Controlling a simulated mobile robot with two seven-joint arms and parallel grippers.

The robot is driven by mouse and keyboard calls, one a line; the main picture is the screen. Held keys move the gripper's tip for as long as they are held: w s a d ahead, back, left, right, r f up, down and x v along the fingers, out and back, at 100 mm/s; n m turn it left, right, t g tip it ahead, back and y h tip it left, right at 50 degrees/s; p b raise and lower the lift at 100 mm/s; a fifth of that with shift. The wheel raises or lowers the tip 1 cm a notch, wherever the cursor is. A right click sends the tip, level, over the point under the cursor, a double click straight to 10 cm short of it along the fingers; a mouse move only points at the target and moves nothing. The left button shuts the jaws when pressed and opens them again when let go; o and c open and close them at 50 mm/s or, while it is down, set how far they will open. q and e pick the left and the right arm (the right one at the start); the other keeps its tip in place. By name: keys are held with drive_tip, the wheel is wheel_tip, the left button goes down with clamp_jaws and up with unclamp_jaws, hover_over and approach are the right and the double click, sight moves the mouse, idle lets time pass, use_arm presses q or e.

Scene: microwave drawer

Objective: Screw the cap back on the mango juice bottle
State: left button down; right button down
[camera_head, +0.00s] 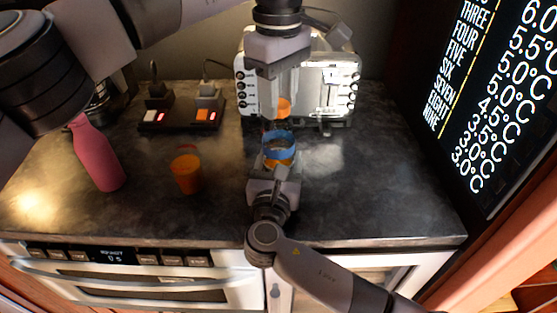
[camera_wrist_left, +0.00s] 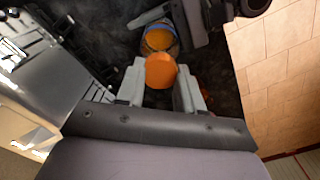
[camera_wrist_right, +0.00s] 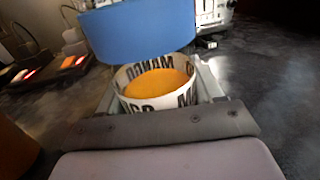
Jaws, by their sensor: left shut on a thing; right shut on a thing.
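The mango juice bottle (camera_head: 278,150) has a blue band, orange contents and a white label with black "MANGO" letters, seen in the right wrist view (camera_wrist_right: 155,100). My right gripper (camera_head: 278,168) comes from the front and is shut on the bottle. My left gripper (camera_head: 282,112) comes down from above, shut on an orange cap (camera_head: 283,106). The cap also shows between the left fingers in the left wrist view (camera_wrist_left: 160,70), with the bottle (camera_wrist_left: 160,38) beyond it. In the head view the cap is above the bottle, with a visible gap between them.
A silver toaster (camera_head: 335,85) stands behind the grippers. A power strip (camera_head: 180,122) with lit switches, a pink bottle (camera_head: 95,155) and an orange cup (camera_head: 186,173) are to the left. The dark counter (camera_head: 390,170) is clear on the right. A temperature screen (camera_head: 490,90) hangs at right.

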use_arm(q)
drive_tip(key=m, duration=0.9)
drive_tip(key=shift+m, duration=0.3)
drive_tip(key=c, duration=0.6)
unclamp_jaws()
drive_tip(key=shift+c, duration=0.2)
drive_tip(key=shift+r, duration=3.75)
use_arm(e)
drive_tip(key=shift+c, duration=0.5)
unclamp_jaws()
